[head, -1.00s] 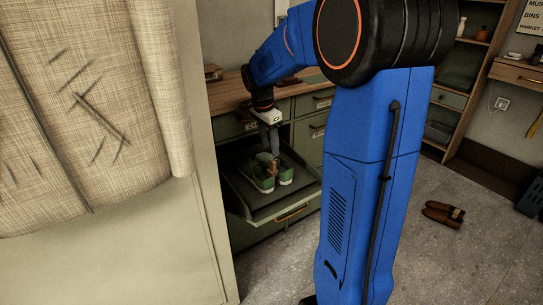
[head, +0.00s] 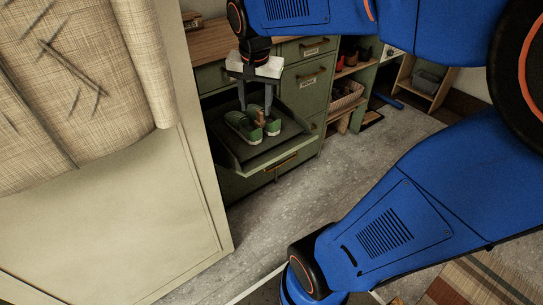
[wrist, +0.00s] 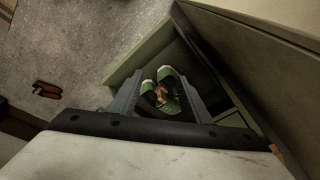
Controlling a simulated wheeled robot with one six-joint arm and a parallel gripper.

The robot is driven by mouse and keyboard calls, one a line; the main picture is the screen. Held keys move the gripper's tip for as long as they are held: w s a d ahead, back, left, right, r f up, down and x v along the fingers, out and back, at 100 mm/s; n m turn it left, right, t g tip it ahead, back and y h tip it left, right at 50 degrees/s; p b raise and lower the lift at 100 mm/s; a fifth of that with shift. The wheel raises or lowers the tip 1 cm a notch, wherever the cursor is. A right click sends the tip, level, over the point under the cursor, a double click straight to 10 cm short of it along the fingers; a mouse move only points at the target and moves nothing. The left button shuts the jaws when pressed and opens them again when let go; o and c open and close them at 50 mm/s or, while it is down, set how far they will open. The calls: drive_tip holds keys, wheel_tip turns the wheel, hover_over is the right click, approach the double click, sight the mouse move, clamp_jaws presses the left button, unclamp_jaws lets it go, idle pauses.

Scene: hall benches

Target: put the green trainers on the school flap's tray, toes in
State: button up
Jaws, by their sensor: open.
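The green trainers (head: 240,128) sit side by side on a dark tray (head: 283,147) in an opened green flap of the cabinet. They have pale soles and a small brown piece between them. They also show in the wrist view (wrist: 168,106), between the fingers. I cannot tell for certain which way the toes point. My gripper (head: 257,108) is open, pointing down just above the trainers, with one finger to each side. In the wrist view, both fingers of my gripper (wrist: 161,78) stand apart around the pair. Contact with the shoes cannot be made out. The flap's label is not readable.
Green drawers (head: 309,78) with brass handles stand beside the open flap, under a wooden top (head: 212,43). A pale panel with a cloth (head: 85,85) fills the left side. Brown shoes (wrist: 47,89) lie on the grey floor. The floor before the cabinet is clear.

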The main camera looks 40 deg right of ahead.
drive_tip(key=s+a+f+n+t, duration=0.1)
drive_tip(key=s+a+f+n, duration=0.1)
drive_tip(key=s, duration=0.6)
drive_tip(key=s+a+f+n+t+y, duration=0.1)
drive_tip(key=s+a+f+n, duration=0.2)
drive_tip(key=s+n, duration=0.4)
drive_tip(key=shift+s+a+n, duration=0.3)
drive_tip(key=shift+s+a, duration=0.2)
drive_tip(key=shift+s, duration=0.05)
